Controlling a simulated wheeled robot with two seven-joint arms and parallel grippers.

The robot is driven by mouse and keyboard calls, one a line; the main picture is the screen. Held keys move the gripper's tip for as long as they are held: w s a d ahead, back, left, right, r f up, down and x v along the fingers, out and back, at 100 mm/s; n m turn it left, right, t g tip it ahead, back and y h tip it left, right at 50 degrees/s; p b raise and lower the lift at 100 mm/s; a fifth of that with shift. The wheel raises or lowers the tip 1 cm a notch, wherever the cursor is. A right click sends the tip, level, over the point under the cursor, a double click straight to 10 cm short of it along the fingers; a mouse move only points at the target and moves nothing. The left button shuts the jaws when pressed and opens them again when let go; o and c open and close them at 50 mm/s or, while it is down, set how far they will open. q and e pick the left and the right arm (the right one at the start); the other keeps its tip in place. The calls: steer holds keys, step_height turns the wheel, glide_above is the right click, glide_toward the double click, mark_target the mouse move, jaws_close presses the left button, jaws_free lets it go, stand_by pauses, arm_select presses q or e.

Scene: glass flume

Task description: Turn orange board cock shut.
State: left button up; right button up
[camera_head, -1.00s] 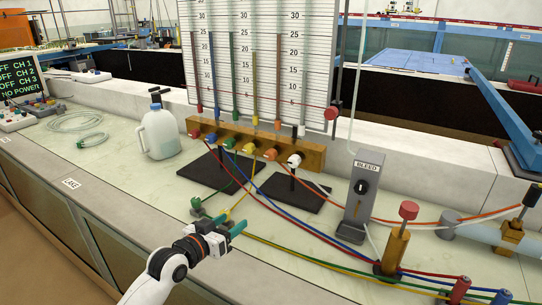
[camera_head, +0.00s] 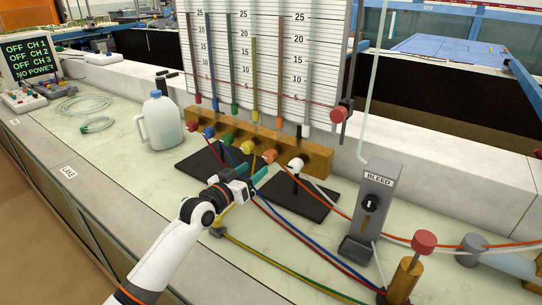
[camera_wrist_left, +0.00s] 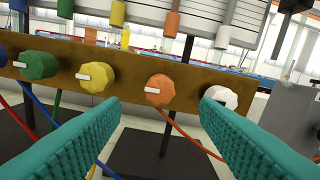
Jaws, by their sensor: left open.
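The orange cock (camera_head: 270,156) is a faceted knob on the front of the brown manifold board (camera_head: 317,158), between the yellow cock (camera_head: 247,147) and the white cock (camera_head: 296,165). In the left wrist view the orange cock (camera_wrist_left: 160,90) shows a white pointer on its face, lying sideways toward the left. My left gripper (camera_head: 252,173) has teal fingers and is open and empty, a short way in front of the board. In the wrist view the orange cock sits between and beyond the fingertips (camera_wrist_left: 160,107), with nothing touching it. My right gripper is not seen.
Red, blue and green cocks (camera_head: 225,139) line the board's left part. Coloured tubes run down from the board across the bench. A grey bleed box (camera_head: 368,211) stands to the right, a white jug (camera_head: 160,122) to the left. Black base plates (camera_head: 297,198) lie beneath.

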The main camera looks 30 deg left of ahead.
mark_target(268, 159)
arm_select(q)
steer(key=w, duration=0.4)
steer(key=shift+d, duration=0.25)
steer(key=shift+w+d, duration=0.2)
steer(key=shift+w, duration=1)
steer(key=shift+w+d, duration=0.15)
steer(key=shift+w, duration=1.05)
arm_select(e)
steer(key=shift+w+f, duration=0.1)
arm_select(q)
steer(key=c, duration=1)
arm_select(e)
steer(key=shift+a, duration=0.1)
